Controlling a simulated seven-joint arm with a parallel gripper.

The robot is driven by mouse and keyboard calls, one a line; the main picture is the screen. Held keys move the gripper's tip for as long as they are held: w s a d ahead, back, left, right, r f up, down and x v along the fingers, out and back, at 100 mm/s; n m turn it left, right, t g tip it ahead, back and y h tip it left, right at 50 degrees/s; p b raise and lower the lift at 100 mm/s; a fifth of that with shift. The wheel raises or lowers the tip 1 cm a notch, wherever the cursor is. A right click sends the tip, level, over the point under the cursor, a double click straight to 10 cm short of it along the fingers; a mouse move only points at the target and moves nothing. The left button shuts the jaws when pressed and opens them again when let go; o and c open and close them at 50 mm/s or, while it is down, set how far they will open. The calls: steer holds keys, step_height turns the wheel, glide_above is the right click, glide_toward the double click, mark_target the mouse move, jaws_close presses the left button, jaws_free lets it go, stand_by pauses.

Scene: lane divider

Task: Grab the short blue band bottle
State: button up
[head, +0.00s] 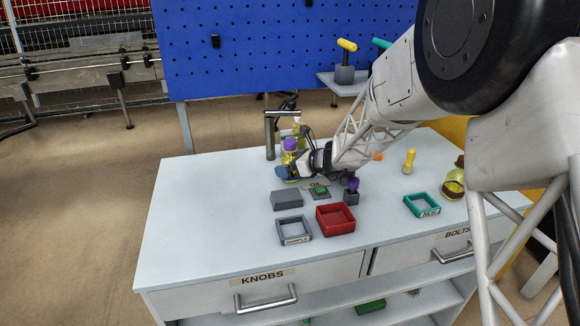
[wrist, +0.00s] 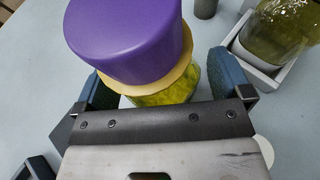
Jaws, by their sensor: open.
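A bottle with a wide purple cap (wrist: 125,40), a tan collar and a yellow-green body stands between the fingers of my gripper (wrist: 165,88) in the wrist view. The fingers are apart, one on each side of it; I cannot tell whether either touches it. In the head view the purple-capped bottle (head: 289,146) is at the back of the table, with my gripper (head: 288,172) around its lower part. I see no blue band on it; its lower body is largely hidden.
A second olive glass bottle (wrist: 277,28) stands close by in a pale tray (wrist: 242,62). A dark-capped bottle (head: 453,183) is at the right. A red tray (head: 335,219), grey tray (head: 294,230) and teal tray (head: 422,205) lie nearer. The table's left side is clear.

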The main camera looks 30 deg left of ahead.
mark_target(290, 156)
steer(key=shift+c, duration=0.5)
steer(key=c, duration=1)
steer(key=shift+r, duration=0.1)
steer(key=shift+r, duration=1.5)
steer(key=shift+s+d+r, duration=0.1)
steer(key=shift+r, duration=0.2)
steer(key=s+d+r, duration=0.1)
steer(key=s+d, duration=0.9)
steer(key=s, duration=0.1)
steer(key=shift+s+d+r, duration=0.15)
steer(key=shift+s+d, duration=0.15)
steer(key=shift+d, duration=0.05)
